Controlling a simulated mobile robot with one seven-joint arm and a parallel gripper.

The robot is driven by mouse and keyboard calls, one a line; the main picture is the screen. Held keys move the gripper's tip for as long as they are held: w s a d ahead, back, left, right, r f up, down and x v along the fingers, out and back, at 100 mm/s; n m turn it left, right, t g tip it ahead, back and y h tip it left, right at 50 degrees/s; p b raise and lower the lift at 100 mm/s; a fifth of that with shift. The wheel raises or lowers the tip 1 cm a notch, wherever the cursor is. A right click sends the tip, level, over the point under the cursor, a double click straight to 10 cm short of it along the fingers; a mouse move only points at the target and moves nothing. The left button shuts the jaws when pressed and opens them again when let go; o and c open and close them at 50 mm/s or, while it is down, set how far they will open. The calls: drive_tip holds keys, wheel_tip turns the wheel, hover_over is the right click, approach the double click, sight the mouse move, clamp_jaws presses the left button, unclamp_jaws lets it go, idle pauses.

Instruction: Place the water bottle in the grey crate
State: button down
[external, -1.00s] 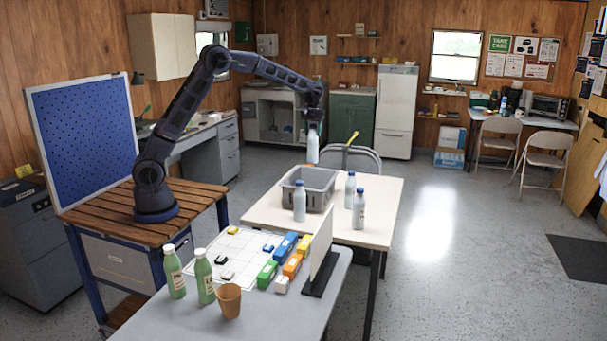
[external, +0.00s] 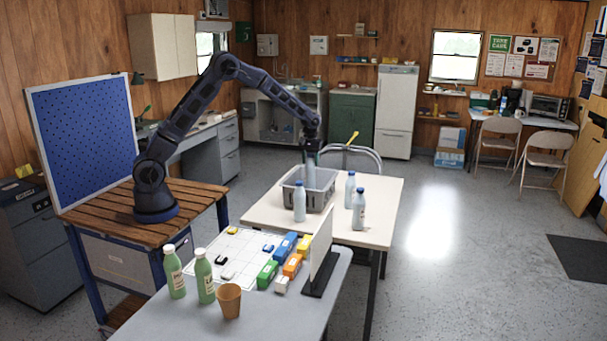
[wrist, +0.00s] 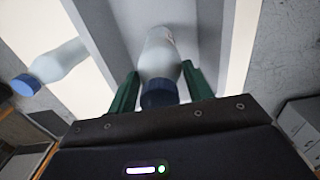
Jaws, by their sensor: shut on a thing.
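My gripper (external: 311,156) is shut on a pale water bottle (external: 310,176) with a dark blue cap. The bottle hangs upright, its lower part inside the grey crate (external: 322,200) on the cream table. In the wrist view the held bottle (wrist: 160,58) sits between the green fingers of my gripper (wrist: 162,88), with the crate's grey inside (wrist: 205,30) around it. I cannot tell whether its base touches the crate floor.
Similar blue-capped bottles stand on the cream table (external: 388,196): one (external: 299,203) in front of the crate, two to its right (external: 350,187) and (external: 358,210). The nearer table has green bottles (external: 204,278), an orange cup (external: 229,300), coloured blocks and an upright white panel (external: 320,250).

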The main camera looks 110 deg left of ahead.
sight(310, 170)
drive_tip(key=shift+f, duration=2.8)
drive_tip(key=c, duration=0.6)
unclamp_jaws()
